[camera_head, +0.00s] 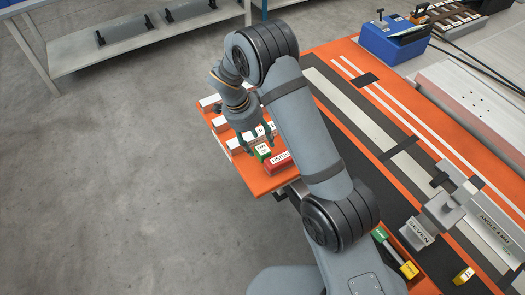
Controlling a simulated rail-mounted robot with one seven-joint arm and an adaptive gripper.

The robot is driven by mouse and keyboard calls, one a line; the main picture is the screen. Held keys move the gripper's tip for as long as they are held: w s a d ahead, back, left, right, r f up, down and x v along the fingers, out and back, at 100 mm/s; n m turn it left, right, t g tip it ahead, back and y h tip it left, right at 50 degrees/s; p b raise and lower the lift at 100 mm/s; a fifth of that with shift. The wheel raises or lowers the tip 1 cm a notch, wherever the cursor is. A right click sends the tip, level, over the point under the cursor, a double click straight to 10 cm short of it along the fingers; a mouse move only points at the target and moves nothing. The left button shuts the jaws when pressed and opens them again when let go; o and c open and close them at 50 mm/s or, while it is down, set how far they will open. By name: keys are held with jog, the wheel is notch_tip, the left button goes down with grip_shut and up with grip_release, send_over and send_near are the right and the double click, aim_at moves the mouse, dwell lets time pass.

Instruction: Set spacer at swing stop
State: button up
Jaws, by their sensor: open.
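My gripper (256,142) points down over the orange shelf (262,184) at the left end of the bench, fingers apart. A small green labelled block (262,153) sits just below and between the fingertips; I cannot tell whether they touch it. A red labelled block (279,163) lies to its right, and several white blocks (236,145) stand around the gripper, partly hidden by it. Which block is the spacer is too small to read. A grey fixture (443,209) with a block marked "SEVEN" (418,232) stands at the lower right; I cannot tell whether it is the swing stop.
An angle-labelled grey bar (493,228) lies right of the fixture. A blue box (393,42) stands at the back. My arm hides part of the bench; the dark strip is mostly clear.

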aim_at(262, 149)
jog(key=p+x, duration=0.1)
jog(key=x, duration=0.3)
jog(key=shift+w+f, duration=0.1)
jog(key=shift+w, duration=0.1)
jog(key=shift+c, duration=0.9)
jog(key=c, duration=0.9)
